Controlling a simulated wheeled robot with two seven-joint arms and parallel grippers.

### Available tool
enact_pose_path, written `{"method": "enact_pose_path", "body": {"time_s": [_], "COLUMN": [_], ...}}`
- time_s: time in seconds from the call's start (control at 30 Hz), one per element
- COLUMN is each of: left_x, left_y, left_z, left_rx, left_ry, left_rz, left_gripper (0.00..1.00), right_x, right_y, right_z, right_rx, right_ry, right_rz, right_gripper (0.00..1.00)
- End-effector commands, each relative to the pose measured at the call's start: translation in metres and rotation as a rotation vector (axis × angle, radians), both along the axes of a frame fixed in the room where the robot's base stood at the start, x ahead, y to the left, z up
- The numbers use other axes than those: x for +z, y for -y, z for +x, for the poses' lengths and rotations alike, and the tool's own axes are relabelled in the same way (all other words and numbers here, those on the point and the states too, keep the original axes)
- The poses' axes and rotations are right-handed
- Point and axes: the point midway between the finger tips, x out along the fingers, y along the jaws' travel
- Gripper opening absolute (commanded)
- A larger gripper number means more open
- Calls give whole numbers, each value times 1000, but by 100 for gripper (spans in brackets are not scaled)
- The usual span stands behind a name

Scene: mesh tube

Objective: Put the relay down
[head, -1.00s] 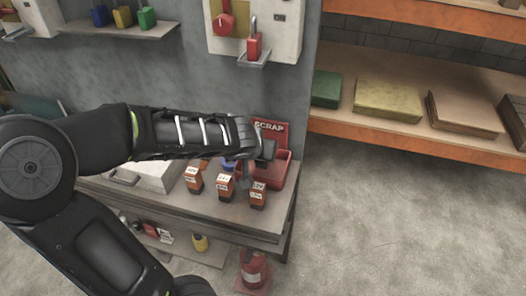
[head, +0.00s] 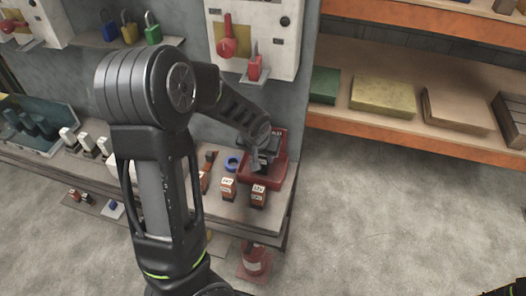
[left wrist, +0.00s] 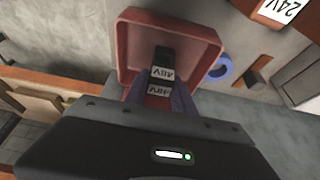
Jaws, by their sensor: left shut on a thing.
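My left gripper (head: 257,160) is over the red scrap tray (head: 279,178), pointing down. In the left wrist view, its two fingers (left wrist: 160,98) are shut on a relay (left wrist: 162,73) with a black end and white labels reading 48V. The relay shows against the inside of the red tray (left wrist: 126,50); I cannot tell whether it touches the floor. In the head view, the gripper mostly hides the relay.
Orange-brown relays (head: 228,188) with white labels stand on the bench (head: 232,212) left of the tray. A blue ring (head: 232,163) lies beside the tray. A lockout panel (head: 262,30) hangs behind. Shelves with boxes (head: 383,97) stand at right, with bare floor before them.

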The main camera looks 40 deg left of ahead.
Motion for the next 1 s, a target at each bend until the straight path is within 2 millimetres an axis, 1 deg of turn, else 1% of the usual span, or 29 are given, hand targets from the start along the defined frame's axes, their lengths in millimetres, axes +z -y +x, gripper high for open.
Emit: {"method": "enact_pose_path", "body": {"time_s": [0.17,0.3,0.33,0.6,0.83,0.97,1.0], "left_x": [0,-5,-4,-3,-2,3,4], "left_y": [0,0,0,0,0,0,0], "left_z": [0,0,0,0,0,0,-1], "left_rx": [0,0,0,0,0,0,0], "left_ry": [1,1,1,0,1,1,2], "left_rz": [0,0,0,0,0,0,0], "left_gripper": [0,0,31,52,52,52,52], "right_x": [-1,-5,-5,-3,-3,2,0], "right_y": [0,0,0,0,0,0,0], "right_z": [0,0,1,1,1,0,0], "right_rx": [0,1,1,1,1,0,0], "right_ry": [0,1,2,2,2,0,0], "right_rz": [0,1,2,2,2,1,1], "right_gripper": [36,36,36,36,36,36,36]}}
